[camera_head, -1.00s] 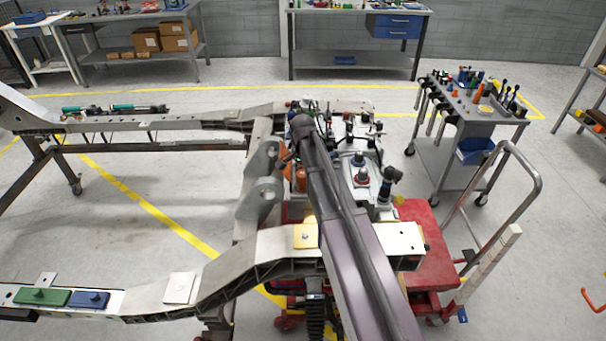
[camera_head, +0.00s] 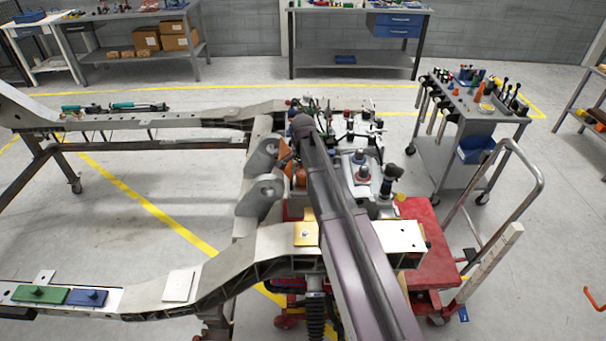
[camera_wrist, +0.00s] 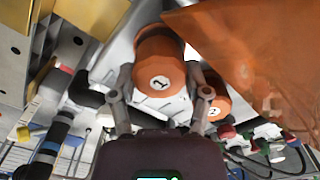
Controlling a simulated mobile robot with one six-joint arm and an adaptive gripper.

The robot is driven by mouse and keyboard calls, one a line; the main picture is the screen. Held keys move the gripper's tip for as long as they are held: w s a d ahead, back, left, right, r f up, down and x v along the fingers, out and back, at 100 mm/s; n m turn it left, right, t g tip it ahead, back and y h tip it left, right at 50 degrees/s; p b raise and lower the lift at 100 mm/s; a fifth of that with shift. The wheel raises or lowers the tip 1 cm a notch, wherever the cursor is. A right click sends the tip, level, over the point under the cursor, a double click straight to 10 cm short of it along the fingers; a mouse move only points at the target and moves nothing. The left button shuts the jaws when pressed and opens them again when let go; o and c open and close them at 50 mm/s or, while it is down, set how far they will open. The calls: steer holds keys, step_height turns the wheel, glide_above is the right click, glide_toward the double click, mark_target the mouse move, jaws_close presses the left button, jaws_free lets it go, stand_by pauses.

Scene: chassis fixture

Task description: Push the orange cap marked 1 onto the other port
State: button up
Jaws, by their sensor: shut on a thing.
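The orange cap marked 1 (camera_wrist: 161,60) is in the middle of the wrist view, its number facing the camera. My gripper (camera_wrist: 159,80) has one finger on each side of this cap and is shut on it. Whether the cap touches a port is hidden behind it. A second orange cap, marked 2 (camera_wrist: 217,103), sits just right of my right finger. In the head view, my arm covers my gripper and the cap marked 1. An orange piece (camera_head: 300,176) shows left of the arm; its number cannot be read.
A large orange surface (camera_wrist: 255,50) fills the upper right of the wrist view, close to my gripper. The grey chassis frame (camera_head: 258,245) and several fittings (camera_head: 362,172) crowd the area around my arm. A grey tool cart (camera_head: 470,110) stands to the right.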

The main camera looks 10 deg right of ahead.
steer(key=shift+f+b, duration=0.45)
steer(key=shift+f, duration=0.05)
steer(key=o, duration=0.9)
steer(key=shift+r, duration=0.15)
step_height(320, 180, up, 6)
steer(key=p, duration=0.6)
steer(key=shift+s, duration=0.1)
steer(key=s+n, duration=0.3)
steer(key=s, duration=0.4)
steer(key=s+n, duration=0.4)
steer(key=s, duration=0.3)
steer(key=s+n, duration=0.4)
steer(key=s, duration=0.4)
